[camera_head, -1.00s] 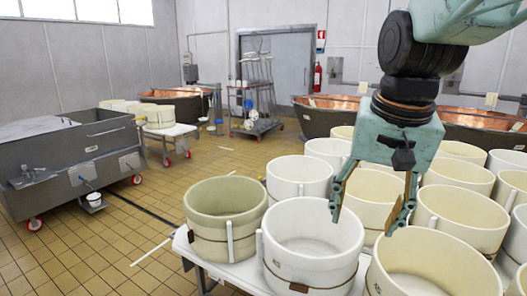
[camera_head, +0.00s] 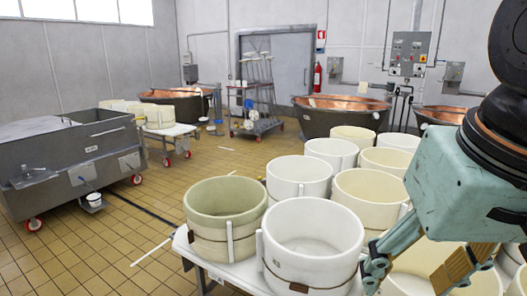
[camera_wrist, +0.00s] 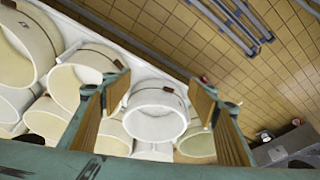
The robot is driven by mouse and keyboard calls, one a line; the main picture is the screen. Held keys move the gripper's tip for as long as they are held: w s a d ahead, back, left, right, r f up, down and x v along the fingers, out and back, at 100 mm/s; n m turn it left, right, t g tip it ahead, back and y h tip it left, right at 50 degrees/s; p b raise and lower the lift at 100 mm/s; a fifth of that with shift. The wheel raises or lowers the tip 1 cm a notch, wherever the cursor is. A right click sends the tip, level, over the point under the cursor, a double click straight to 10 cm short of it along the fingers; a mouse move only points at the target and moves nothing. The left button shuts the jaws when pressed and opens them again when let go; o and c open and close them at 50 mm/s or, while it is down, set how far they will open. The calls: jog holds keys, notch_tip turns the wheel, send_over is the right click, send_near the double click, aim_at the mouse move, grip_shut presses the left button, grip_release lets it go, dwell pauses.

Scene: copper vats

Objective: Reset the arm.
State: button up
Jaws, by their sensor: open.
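My gripper (camera_head: 408,282) is at the lower right of the head view, open, in front of the round moulds on the table. In the wrist view my gripper (camera_wrist: 160,110) shows its two wood-coloured finger pads spread wide with nothing held between them. A white mould (camera_head: 310,245) stands to the left of the gripper in the head view. The same kind of white mould (camera_wrist: 155,115) shows beyond the open fingers in the wrist view. My forearm and gripper hide several moulds at the right.
A greenish mould (camera_head: 224,215) stands at the table's left corner. Copper vats (camera_head: 335,115) stand along the back wall. A grey steel tank (camera_head: 75,160) on wheels is at the left. A wheeled rack (camera_head: 255,105) stands by the door. The tiled floor at left centre is clear.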

jog(key=shift+n, duration=0.5)
jog(key=s, duration=0.2)
jog(key=s+f, duration=0.1)
jog(key=s, duration=0.2)
jog(key=shift+s+f, duration=0.1)
jog(key=shift+s, duration=0.05)
